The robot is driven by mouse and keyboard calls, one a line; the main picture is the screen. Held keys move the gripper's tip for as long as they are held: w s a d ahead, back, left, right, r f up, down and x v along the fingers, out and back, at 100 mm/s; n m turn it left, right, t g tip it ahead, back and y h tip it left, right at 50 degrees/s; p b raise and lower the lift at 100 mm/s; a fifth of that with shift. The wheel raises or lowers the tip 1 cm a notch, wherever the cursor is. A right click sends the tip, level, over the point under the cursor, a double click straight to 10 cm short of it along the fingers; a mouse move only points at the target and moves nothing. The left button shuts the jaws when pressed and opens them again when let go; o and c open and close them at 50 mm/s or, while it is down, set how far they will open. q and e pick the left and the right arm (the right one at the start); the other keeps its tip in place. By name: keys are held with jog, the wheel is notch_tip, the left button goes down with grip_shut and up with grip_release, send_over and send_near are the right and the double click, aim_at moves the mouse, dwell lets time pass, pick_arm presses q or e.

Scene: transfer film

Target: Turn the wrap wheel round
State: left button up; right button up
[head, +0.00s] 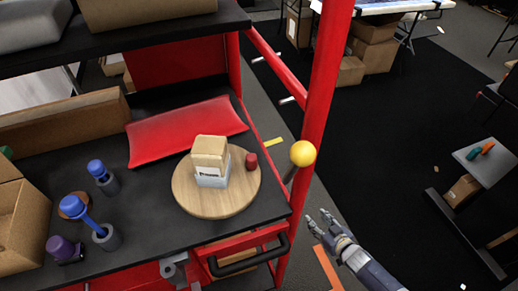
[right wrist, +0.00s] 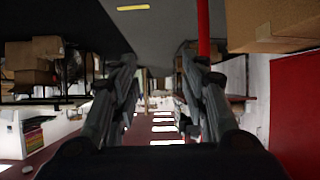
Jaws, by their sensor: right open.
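The wrap wheel (head: 225,206) looks like a round wooden disc lying flat on the black shelf of the red cart. A wooden block in a pale wrap (head: 211,158) stands on it near the middle. A short dark red peg (head: 251,161) stands at its right rim. My right gripper (head: 317,215) is open and empty, to the right of the wheel and beyond the shelf edge, apart from both. Its two fingers also show spread in the right wrist view (right wrist: 158,60), with nothing between them. My left gripper is not in view.
A red post (head: 325,75) and a yellow ball on a stick (head: 302,153) stand close to the wheel's right. A red pad (head: 187,130) lies behind it. Blue-topped tools (head: 88,215) and a cardboard box (head: 22,225) are left. A black handle (head: 250,258) is below the shelf edge.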

aim_at(251, 160)
jog(key=w+a+r+n+y, duration=0.2)
jog(key=w+a+r+y, duration=0.1)
jog(key=r, duration=0.5)
jog(key=w+a+r+n+y, duration=0.2)
jog(key=w+a+r+y, duration=0.15)
jog(key=r, duration=0.55)
jog(key=w+a+r+n+y, duration=0.2)
jog(key=w+r+y, duration=0.1)
jog(key=r, duration=0.5)
jog(key=s+a+r+n+g+y, duration=0.4)
jog(key=s+r+n+g, duration=0.4)
jog(key=s+r+g, duration=0.7)
jog(key=a, duration=0.3)
jog(key=w+a+r+t+p, duration=0.1)
jog(key=a, duration=0.3)
jog(key=a+t, duration=0.1)
jog(key=a, duration=0.2)
jog(key=shift+w+a+r+p, duration=0.15)
jog(key=shift+w+a+p, duration=0.15)
jog(key=shift+a+p, duration=0.05)
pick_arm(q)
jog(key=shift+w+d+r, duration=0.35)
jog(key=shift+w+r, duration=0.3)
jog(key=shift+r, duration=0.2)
pick_arm(e)
grip_shut()
